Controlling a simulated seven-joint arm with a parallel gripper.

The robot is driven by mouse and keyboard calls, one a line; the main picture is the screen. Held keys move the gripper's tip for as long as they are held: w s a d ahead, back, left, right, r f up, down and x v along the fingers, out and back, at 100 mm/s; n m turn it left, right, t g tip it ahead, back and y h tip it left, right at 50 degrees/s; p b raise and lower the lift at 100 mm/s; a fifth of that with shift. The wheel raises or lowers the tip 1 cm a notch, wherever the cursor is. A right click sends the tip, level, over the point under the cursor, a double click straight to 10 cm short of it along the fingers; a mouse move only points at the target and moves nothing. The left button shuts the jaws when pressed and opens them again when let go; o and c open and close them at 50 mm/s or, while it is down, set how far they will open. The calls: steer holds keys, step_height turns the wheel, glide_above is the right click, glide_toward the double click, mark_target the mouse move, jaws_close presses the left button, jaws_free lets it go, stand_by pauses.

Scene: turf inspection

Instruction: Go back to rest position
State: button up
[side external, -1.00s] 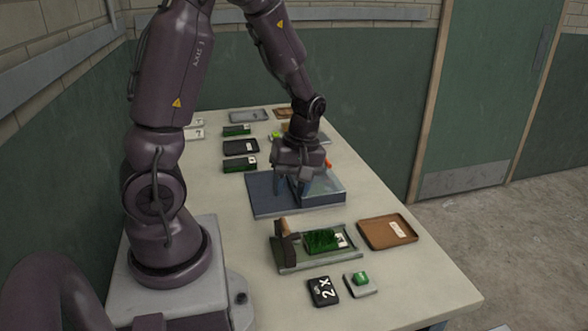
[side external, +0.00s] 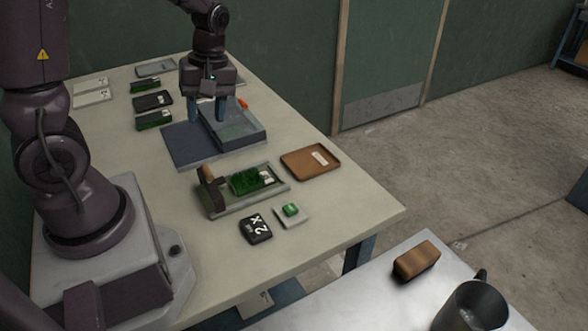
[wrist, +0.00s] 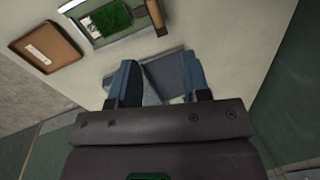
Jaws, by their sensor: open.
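My gripper (side external: 208,110) is above the blue-grey board (side external: 183,147) and the low grey-blue box (side external: 240,126) standing on its right part. Its two blue fingers are spread apart with nothing visible between them. In the wrist view my gripper (wrist: 160,80) also shows open, over the grey-blue surface; the gripper body hides much of what lies beneath. Whether the fingertips touch the box or board, I cannot tell.
Green samples (side external: 154,120) stand behind. A metal table (side external: 370,305) holds a brown block (side external: 416,260) and a mug.

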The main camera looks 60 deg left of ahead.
steer(key=s+d+r+m+t, duration=0.4)
steer(key=d+r+m+t, duration=0.4)
steer(key=d+r+m, duration=0.5)
steer(key=r+m, duration=0.1)
steer(key=m, duration=0.2)
steer(key=shift+d+r+m, duration=0.25)
steer(key=shift+r+m, duration=0.05)
steer(key=shift+r, duration=0.05)
stand_by(0.6)
